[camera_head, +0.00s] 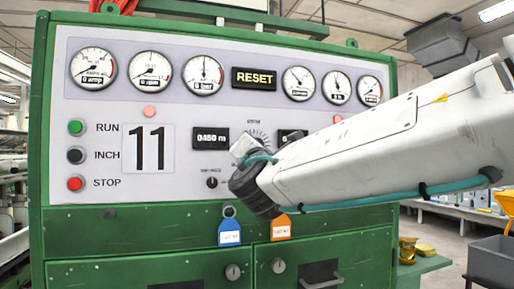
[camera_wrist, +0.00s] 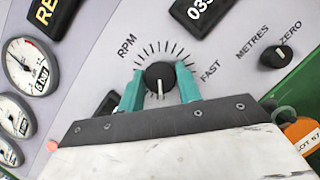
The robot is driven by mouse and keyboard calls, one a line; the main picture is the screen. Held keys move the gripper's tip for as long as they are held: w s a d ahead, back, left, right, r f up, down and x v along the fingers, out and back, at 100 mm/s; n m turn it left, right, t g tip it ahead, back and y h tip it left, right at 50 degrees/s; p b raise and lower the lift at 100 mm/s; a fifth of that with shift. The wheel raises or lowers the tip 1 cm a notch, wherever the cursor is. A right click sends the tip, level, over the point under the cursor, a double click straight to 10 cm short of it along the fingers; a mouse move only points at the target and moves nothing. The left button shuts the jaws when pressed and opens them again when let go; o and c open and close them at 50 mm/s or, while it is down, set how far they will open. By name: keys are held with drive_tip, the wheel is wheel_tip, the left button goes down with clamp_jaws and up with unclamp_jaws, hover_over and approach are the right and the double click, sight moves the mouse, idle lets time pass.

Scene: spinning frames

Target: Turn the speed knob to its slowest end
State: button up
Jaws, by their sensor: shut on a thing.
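The speed knob (camera_wrist: 159,77) is a small round black knob with a white pointer line, inside an arc of tick marks lettered RPM. In the wrist view its line points down, toward my gripper body. My gripper (camera_wrist: 160,84) has its two teal fingers on either side of the knob and is shut on it. The word FAST shows right of the right finger; no slow-end label can be seen. In the head view my gripper (camera_head: 254,152) covers the knob, and only part of the tick dial (camera_head: 256,134) shows above it.
The green-framed panel (camera_head: 41,150) carries round gauges, a RESET sign (camera_head: 254,79) and RUN, INCH and STOP buttons. A METRES/ZERO knob (camera_wrist: 274,54) is near the dial. Blue (camera_head: 229,233) and orange (camera_head: 281,227) tags hang below my gripper. A grey bin (camera_head: 492,262) stands at right.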

drive_tip(key=shift+n, duration=0.4)
drive_tip(key=o, duration=1)
drive_tip(key=shift+c, duration=0.2)
drive_tip(key=v, duration=0.7)
drive_tip(key=shift+s, duration=0.35)
drive_tip(key=shift+d+f, duration=0.1)
